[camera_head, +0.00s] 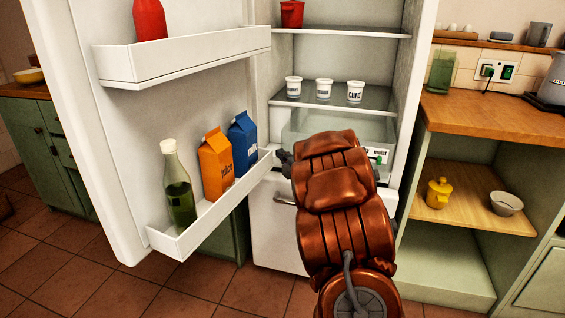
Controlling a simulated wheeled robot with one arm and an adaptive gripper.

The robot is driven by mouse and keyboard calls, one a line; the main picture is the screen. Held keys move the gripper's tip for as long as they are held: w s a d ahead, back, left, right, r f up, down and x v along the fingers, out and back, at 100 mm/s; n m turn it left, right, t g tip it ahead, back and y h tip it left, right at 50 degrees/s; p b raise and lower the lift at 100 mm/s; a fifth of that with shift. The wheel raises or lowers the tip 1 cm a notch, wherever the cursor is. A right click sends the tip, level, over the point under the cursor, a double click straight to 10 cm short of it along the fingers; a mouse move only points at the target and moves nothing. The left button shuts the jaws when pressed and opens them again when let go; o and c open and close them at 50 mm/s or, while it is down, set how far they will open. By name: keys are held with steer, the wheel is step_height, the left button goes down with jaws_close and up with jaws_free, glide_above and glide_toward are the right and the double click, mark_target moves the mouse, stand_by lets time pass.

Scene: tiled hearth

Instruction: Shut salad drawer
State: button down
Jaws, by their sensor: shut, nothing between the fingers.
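The salad drawer (299,129) is a clear bin low in the open fridge, under the shelf with the white cups. Its pale interior shows from above, so it appears partly pulled out. A small label shows near the right end of its front. My copper-coloured arm hides the middle of the drawer front. My gripper (284,158) is a small dark shape at the drawer's lower left front, partly behind my arm. It is shut and empty. I cannot tell whether it touches the drawer.
The fridge door (120,130) stands open at left, its lower rack (205,222) holding a green bottle (178,190), an orange carton (216,164) and a blue carton (243,136). White cups (324,88) stand on the shelf above. A wooden counter (490,115) stands at right.

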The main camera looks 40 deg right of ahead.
steer(key=shift+w+d, duration=0.5)
steer(key=shift+d, duration=0.15)
